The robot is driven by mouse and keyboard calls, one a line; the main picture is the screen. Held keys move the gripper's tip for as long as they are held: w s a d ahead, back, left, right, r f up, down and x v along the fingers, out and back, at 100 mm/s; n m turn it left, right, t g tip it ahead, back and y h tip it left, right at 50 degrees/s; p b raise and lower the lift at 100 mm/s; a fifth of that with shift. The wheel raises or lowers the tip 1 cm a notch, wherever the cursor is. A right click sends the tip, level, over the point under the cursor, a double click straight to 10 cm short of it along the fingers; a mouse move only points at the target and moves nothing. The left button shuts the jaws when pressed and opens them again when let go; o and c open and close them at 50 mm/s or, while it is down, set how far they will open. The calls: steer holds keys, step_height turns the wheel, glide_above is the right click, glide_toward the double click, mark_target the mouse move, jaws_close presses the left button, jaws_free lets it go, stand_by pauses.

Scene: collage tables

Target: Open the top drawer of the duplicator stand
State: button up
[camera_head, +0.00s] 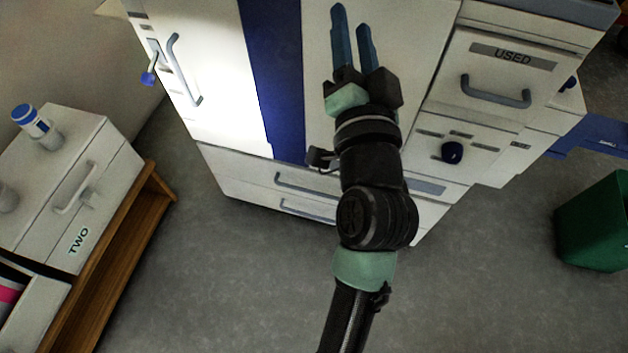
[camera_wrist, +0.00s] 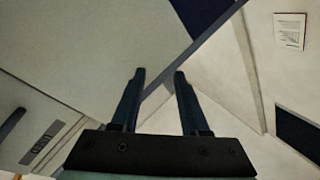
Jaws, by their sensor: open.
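A large white unit with a blue stripe fills the upper middle of the head view. Low on it are two stacked wide drawers, which I take as the stand's. The upper drawer (camera_head: 240,170) has a grey bar handle (camera_head: 307,186), and the lower drawer (camera_head: 250,198) has a similar handle (camera_head: 308,212). Both look shut. My arm hides their right part. My gripper (camera_head: 351,17) is open and empty, its fingers pointing up the picture in front of the white panel, apart from both handles. In the wrist view my gripper (camera_wrist: 160,75) has nothing between its fingers.
A drawer front marked USED (camera_head: 495,75) and a dark knob (camera_head: 452,152) are at right. A door handle (camera_head: 184,70) is at upper left. A white cabinet labelled TWO (camera_head: 105,165) stands at left, a green bin (camera_head: 595,225) at right. Grey floor (camera_head: 240,270) lies open.

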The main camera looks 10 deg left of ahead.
steer(key=s+a+f+m+g+b, duration=0.15)
steer(key=s+f+m+b, duration=0.3)
steer(key=f+b, duration=1.5)
steer(key=s+f+m+g+b, duration=0.3)
steer(key=s+f+m+b, duration=0.15)
steer(key=f, duration=2.95)
steer(key=r+b+x, duration=0.1)
steer(key=b+x, duration=0.2)
steer(key=x, duration=1)
steer(key=shift+w+m, duration=0.3)
steer(key=shift+w, duration=0.2)
steer(key=shift+d+f, duration=0.1)
steer(key=shift+d, duration=0.05)
jaws_close()
